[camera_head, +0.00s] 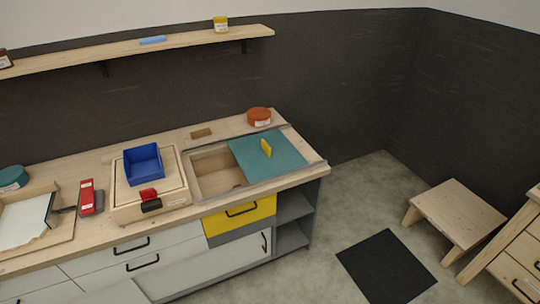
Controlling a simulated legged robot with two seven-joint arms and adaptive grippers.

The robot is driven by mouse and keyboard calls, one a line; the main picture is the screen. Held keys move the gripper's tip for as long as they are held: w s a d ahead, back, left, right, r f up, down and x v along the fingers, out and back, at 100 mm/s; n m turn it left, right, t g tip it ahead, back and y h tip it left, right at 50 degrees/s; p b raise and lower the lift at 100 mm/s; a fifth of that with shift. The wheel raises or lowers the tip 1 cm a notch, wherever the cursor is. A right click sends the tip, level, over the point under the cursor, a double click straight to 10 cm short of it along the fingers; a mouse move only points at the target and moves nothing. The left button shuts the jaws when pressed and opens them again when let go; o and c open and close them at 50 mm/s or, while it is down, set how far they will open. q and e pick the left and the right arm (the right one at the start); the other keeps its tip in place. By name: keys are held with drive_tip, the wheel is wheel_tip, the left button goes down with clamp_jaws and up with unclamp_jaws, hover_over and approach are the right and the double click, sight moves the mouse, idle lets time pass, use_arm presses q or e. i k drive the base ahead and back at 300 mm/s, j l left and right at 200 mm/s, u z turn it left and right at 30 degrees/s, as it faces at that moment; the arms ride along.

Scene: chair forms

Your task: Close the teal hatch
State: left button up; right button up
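The teal hatch (284,157) is a flat panel with an upright yellow handle (266,148). It lies at the right end of the wooden counter, between metal rails along the front and back. It covers the right part of a recessed wooden compartment (215,170). The left part of the compartment is uncovered, and its wooden inside shows. Neither of my grippers is in view.
A wooden box (176,197) with a blue tray (144,164) on top stands left of the opening. An orange-red jar (259,117) stands behind the hatch. A red device (89,198) sits farther left. A wooden stool (455,211) and a black mat (386,266) are right.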

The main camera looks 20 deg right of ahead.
sight(260, 156)
drive_tip(key=i+l+u, duration=0.1)
drive_tip(key=l, duration=0.2)
drive_tip(key=i+l+u, duration=0.1)
drive_tip(key=l, duration=0.25)
drive_tip(key=i+l+u, duration=0.1)
drive_tip(key=l, duration=0.2)
drive_tip(key=i+l+u, duration=0.1)
drive_tip(key=l, duration=0.25)
drive_tip(key=i, duration=0.05)
